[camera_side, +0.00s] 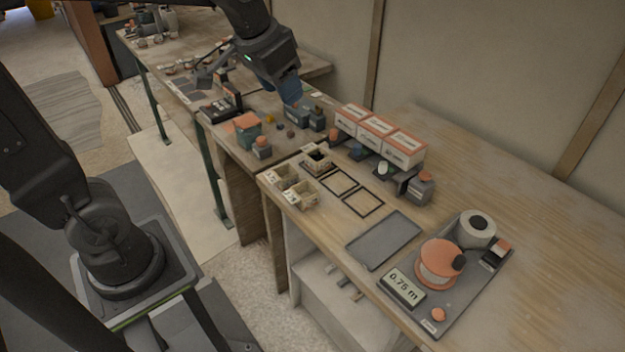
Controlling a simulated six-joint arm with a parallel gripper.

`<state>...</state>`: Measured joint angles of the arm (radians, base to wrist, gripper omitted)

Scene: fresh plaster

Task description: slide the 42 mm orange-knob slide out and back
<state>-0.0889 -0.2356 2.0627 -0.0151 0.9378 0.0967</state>
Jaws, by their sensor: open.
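My gripper (291,92) hangs over the far part of the bench, its fingertips just above or beside a small blue-grey block (298,115). Its jaws look open, and I see nothing clearly held; the contact is too small to tell. I cannot read any size mark, so I cannot tell which is the 42 mm slide.
White-and-orange boxes (404,150) stand in a row along the back. Small wooden bins (302,194) sit at the front edge.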

